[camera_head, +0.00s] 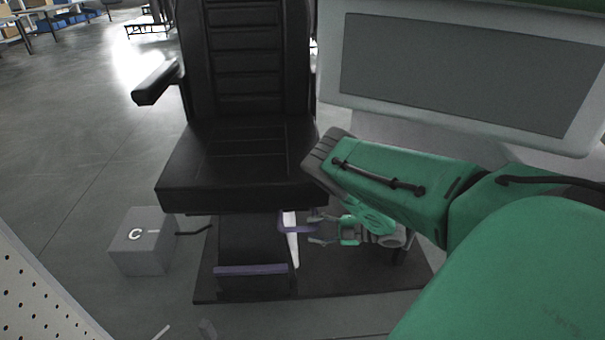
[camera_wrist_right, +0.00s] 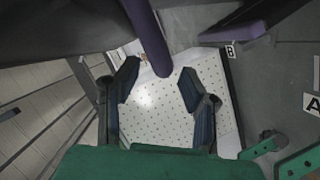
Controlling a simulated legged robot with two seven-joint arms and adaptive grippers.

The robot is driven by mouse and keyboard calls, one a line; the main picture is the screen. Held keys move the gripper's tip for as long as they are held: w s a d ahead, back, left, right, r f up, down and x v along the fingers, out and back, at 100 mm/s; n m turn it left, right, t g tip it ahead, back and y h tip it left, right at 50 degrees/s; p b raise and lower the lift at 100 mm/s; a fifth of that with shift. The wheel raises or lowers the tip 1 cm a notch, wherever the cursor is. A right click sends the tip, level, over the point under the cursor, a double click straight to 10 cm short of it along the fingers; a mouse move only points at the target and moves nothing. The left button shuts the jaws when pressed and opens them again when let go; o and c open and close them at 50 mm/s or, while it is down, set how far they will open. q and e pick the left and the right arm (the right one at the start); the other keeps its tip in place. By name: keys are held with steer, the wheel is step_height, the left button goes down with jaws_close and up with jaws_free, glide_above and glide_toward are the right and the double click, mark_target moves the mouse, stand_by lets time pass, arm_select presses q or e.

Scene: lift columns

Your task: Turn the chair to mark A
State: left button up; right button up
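A black padded chair (camera_head: 240,150) stands in the middle of the head view, its backrest at the far side. A purple handle (camera_head: 297,228) hangs under the front right of its seat; as a purple bar (camera_wrist_right: 147,35) it shows in the right wrist view. My right gripper (camera_head: 312,228) is open just right of the handle. In the wrist view its dark fingers (camera_wrist_right: 160,85) are apart, with the bar's end between or just beyond them; contact cannot be told. Mark A (camera_wrist_right: 312,103) is at the wrist view's right edge. My left gripper is not in view.
A grey box marked C (camera_head: 142,240) stands left of the chair's dark base plate (camera_head: 350,285). Mark B (camera_wrist_right: 230,50) shows in the wrist view. A large grey console (camera_head: 455,75) stands behind my right arm.

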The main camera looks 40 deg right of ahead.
steer(key=v, duration=0.7)
steer(key=shift+s+d, duration=0.25)
steer(key=shift+f, duration=0.15)
